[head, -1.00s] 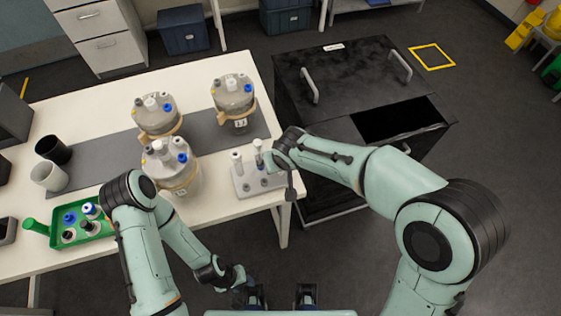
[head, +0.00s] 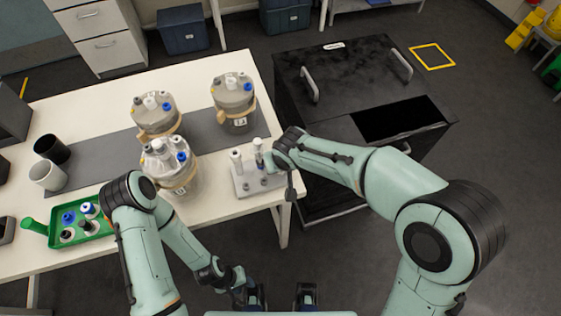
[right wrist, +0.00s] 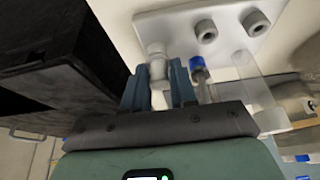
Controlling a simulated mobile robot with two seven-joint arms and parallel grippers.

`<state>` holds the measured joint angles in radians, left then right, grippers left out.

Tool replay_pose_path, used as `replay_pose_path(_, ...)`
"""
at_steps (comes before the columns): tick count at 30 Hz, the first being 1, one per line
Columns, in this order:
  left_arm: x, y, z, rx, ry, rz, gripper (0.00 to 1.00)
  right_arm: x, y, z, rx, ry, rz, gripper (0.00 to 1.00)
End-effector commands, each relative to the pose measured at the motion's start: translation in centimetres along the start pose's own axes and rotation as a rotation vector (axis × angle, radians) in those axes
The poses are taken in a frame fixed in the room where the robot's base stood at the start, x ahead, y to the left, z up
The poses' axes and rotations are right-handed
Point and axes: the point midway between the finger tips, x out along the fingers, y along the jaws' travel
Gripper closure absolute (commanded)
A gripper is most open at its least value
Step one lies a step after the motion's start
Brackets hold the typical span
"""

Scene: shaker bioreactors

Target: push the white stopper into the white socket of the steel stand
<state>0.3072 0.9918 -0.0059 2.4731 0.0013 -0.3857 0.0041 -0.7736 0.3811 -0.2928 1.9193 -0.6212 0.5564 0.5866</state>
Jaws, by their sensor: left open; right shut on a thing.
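The steel stand (head: 270,187) is a pale plate near the right end of the white table, with posts and sockets on it. In the right wrist view, its plate (right wrist: 232,52) fills the top. My right gripper (head: 266,163) is at the stand. In the right wrist view, its blue fingers (right wrist: 157,88) are shut on a white stopper (right wrist: 158,68). The stopper's far end is against the stand in the picture; I cannot tell how deep it sits, or which socket is the white one. My left gripper (head: 238,291) is open and empty, low in front of the table.
Several bioreactor vessels stand left of and behind the stand; the nearest (head: 165,170) is close to it. A green tray (head: 97,232) and two cups (head: 47,175) are at the left. A black cabinet (head: 340,80) stands right of the table.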

Motion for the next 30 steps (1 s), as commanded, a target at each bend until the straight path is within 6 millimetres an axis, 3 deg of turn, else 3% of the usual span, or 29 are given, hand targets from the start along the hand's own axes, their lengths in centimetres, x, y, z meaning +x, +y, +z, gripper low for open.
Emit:
replay_pose_path(13, 0.5, -0.2, 0.1, -0.001, -0.002, -0.001, 0.58, 0.4, 0.0, 0.2, 0.000, 0.000, 0.000, 1.00)
replay_pose_path(14, 0.5, -0.2, 0.1, -0.001, -0.002, -0.001, 0.58, 0.4, 0.0, 0.2, 0.000, 0.000, 0.000, 0.70)
replay_pose_path(16, 0.5, -0.2, 0.1, -0.001, -0.002, -0.001, 0.58, 0.4, 0.0, 0.2, 0.000, 0.000, 0.000, 0.47)
replay_pose_path(17, 0.5, -0.2, 0.1, -0.001, -0.002, -0.001, 0.58, 0.4, 0.0, 0.2, 0.000, 0.000, 0.000, 0.44)
replay_pose_path(26, 0.5, -0.2, 0.1, -0.001, -0.002, -0.001, 0.58, 0.2, 0.0, 0.1, 0.000, 0.000, 0.000, 0.44)
replay_pose_path(30, 0.4, -0.2, 0.1, -0.001, -0.002, -0.001, 0.58, -1.1, 0.0, 0.0, 0.001, 0.004, -0.002, 0.44)
